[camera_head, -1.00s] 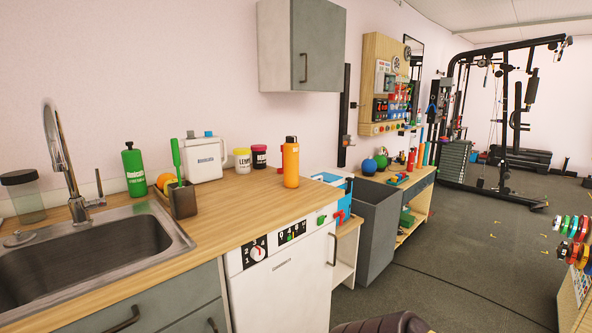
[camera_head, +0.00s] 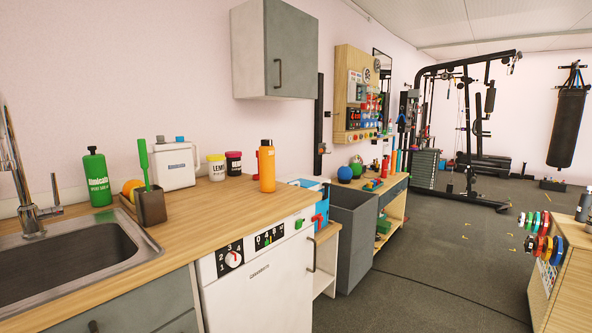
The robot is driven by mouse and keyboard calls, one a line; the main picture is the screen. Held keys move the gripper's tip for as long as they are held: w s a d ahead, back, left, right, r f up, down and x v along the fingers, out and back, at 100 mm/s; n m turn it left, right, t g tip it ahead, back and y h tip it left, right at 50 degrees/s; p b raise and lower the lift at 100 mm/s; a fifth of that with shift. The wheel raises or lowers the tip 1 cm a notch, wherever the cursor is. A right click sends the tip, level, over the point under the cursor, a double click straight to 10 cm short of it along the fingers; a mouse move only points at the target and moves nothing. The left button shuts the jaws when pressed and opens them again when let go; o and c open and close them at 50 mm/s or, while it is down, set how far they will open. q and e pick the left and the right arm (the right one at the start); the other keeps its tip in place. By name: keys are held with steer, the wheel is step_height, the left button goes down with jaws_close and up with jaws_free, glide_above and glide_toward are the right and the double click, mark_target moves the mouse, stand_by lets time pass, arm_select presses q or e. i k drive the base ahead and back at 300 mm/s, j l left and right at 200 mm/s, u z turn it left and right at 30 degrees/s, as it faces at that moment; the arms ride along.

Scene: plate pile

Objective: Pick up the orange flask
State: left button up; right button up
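The orange flask (camera_head: 267,168) stands upright on the wooden counter (camera_head: 215,205), near its right end. Neither of my grippers shows in the head view.
A white jug (camera_head: 176,165), two small jars (camera_head: 217,167) (camera_head: 234,163) and a green bottle (camera_head: 97,178) stand behind or left of the flask. A sink (camera_head: 70,258) is at left. A wall cabinet (camera_head: 275,50) hangs above. Grey floor (camera_head: 420,265) is open at right.

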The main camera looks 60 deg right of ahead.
mark_target(266, 154)
steer(key=i+j+z, duration=0.1)
steer(key=z, duration=1.6)
steer(key=l, duration=0.85)
steer(key=i+l+z, duration=0.1)
steer(key=l, duration=0.7)
steer(key=i, duration=0.05)
